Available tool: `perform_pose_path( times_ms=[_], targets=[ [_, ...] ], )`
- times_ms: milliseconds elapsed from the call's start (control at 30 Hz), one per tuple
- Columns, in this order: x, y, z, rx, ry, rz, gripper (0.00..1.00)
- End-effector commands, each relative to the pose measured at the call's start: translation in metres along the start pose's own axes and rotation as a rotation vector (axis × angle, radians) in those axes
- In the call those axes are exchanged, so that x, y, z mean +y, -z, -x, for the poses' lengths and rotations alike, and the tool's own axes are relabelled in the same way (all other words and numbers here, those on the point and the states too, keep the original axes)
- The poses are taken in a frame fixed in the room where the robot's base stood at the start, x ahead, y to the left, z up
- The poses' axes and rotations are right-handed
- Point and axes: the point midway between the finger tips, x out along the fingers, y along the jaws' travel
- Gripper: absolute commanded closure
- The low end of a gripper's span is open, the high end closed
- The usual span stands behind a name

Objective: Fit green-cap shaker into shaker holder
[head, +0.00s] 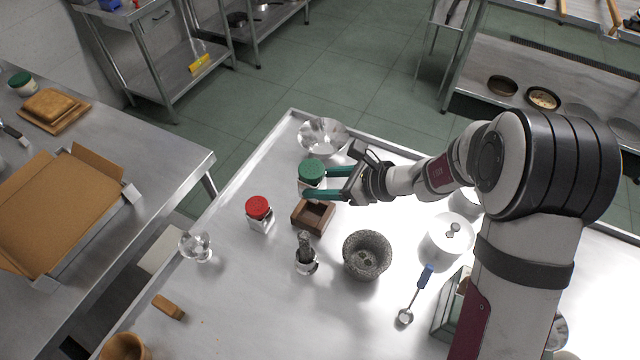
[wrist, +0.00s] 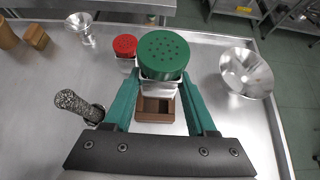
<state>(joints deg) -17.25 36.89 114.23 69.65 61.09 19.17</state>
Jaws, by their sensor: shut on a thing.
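The green-cap shaker (head: 312,171) is between the teal fingers of my gripper (head: 314,183), which is shut on it. In the wrist view the shaker's perforated green cap (wrist: 163,54) faces the camera, with its pale body below. The shaker looks roughly upright. The brown wooden shaker holder (head: 314,217) stands on the steel table, just below the shaker in the head view. In the wrist view the holder (wrist: 155,112) shows partly behind the shaker, with an open compartment visible. The shaker's base is hidden, so its height over the holder cannot be told.
A red-cap shaker (head: 259,211) stands left of the holder. A metal bowl (head: 323,136) is behind the gripper.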

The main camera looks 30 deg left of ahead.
Motion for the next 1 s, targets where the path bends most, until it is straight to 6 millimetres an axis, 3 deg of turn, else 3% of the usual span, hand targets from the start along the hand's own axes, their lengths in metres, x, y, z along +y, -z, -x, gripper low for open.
perform_pose_path(
  times_ms=[233, 700, 1000],
  targets=[
    [0.000, 0.002, -0.001, -0.002, -0.005, -0.004, 1.00],
    [0.000, 0.044, -0.029, -0.002, -0.005, -0.003, 1.00],
    [0.000, 0.048, -0.032, -0.002, -0.005, -0.001, 1.00]
  ],
)
